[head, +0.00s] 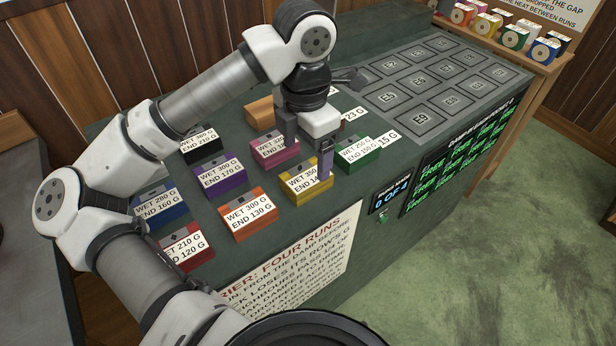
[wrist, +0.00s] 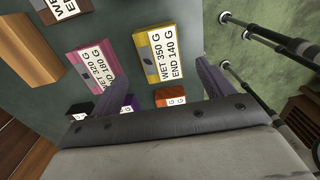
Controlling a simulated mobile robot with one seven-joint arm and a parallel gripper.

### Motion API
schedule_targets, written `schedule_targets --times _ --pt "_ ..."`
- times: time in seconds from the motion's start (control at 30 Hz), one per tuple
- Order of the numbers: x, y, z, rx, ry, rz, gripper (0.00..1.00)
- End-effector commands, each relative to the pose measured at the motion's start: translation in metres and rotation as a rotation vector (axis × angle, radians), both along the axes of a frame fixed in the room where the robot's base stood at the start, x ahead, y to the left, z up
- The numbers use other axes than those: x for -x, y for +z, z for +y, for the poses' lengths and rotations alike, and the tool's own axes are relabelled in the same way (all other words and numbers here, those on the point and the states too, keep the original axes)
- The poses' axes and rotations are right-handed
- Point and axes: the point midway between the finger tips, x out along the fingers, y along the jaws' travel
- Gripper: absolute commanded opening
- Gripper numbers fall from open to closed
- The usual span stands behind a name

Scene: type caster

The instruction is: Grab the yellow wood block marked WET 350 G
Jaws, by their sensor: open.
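The yellow block (head: 307,194) labelled WET 350 G stands on the dark green bench top near its front edge. Part of its label is hidden behind a finger of my gripper (head: 307,163) in the head view. In the wrist view the yellow block (wrist: 142,54) shows its whole label, WET 350 G, END 140 G. My gripper (wrist: 151,60) is open and empty, its fingers on either side of the block in that view. I cannot tell how far above the block the fingertips are.
A pink block (head: 270,156), an orange block (head: 247,232) and a green block (head: 357,164) stand close around. Purple (head: 222,188), blue, red and black blocks are further left. Marked grey squares (head: 422,117) fill the bench's far right.

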Motion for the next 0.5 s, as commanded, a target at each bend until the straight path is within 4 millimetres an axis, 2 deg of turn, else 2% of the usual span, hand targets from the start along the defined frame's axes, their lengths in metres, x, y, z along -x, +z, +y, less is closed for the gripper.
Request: schedule_targets --times 0.27,0.5 --pt "0.000 -0.020 0.000 0.001 -0.001 0.002 0.80" --pt "0.001 -0.053 0.000 0.003 -0.001 0.004 0.80"
